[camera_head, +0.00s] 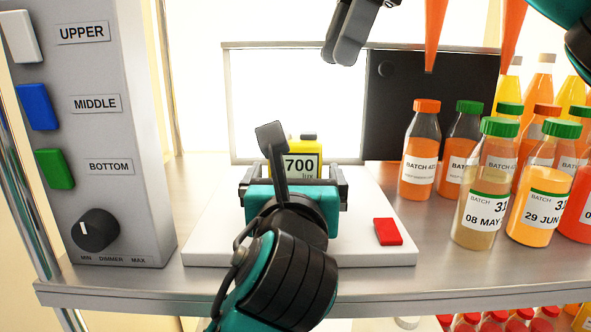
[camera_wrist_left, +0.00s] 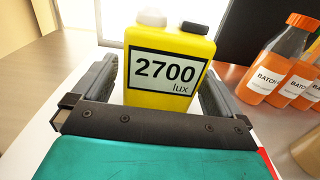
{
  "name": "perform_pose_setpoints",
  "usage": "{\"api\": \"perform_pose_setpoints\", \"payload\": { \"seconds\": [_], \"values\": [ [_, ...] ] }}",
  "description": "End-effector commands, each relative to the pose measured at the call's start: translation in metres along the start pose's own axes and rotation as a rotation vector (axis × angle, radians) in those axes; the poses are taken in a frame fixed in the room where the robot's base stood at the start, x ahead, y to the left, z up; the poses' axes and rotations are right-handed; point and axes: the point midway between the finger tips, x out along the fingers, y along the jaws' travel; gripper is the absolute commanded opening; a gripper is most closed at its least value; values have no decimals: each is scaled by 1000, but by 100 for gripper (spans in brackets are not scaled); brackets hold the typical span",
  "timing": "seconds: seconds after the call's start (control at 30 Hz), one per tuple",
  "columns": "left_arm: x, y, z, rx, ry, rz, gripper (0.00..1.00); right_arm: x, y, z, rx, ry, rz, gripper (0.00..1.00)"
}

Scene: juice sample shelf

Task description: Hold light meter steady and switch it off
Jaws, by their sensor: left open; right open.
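The yellow light meter (camera_head: 307,143) stands upright on a white board (camera_head: 385,258). Its display reads 2700 lux in the left wrist view (camera_wrist_left: 168,75), with a white knob (camera_wrist_left: 152,17) and a black button (camera_wrist_left: 303,22) on top. My left gripper (camera_head: 292,180) is open, with one finger on each side of the meter. I cannot tell whether either finger touches it. My left wrist hides part of the meter in the head view. My right gripper (camera_head: 350,30) is open and empty, above and to the right of the meter.
Batch juice bottles (camera_head: 484,185) crowd the shelf at the right. A red block (camera_head: 388,232) lies on the board's right side. A grey switch panel (camera_head: 110,160) stands at the left. A white panel (camera_head: 260,95) and a black panel (camera_head: 400,100) stand behind. Orange pointed shapes (camera_head: 435,30) hang at the top.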

Motion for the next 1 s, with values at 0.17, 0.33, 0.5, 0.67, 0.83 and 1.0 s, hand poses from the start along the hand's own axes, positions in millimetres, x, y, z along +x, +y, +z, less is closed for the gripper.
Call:
{"api": "perform_pose_setpoints", "payload": {
  "seconds": [0.17,0.33,0.5,0.67,0.83,1.0],
  "values": [
    [22,0,0,0,0,1,100,0,0,0,0,0,0,43],
    [30,0,0,-1,-1,-1,100,0,0,0,0,0,0,43],
    [30,0,0,-1,0,-1,100,0,0,0,0,0,0,43],
    [30,0,0,-1,0,-1,93,0,0,0,0,0,0,43],
    [30,0,0,-1,0,-1,77,0,0,0,0,0,0,43],
    [30,0,0,-1,0,-1,61,0,0,0,0,0,0,43]
  ]
}}
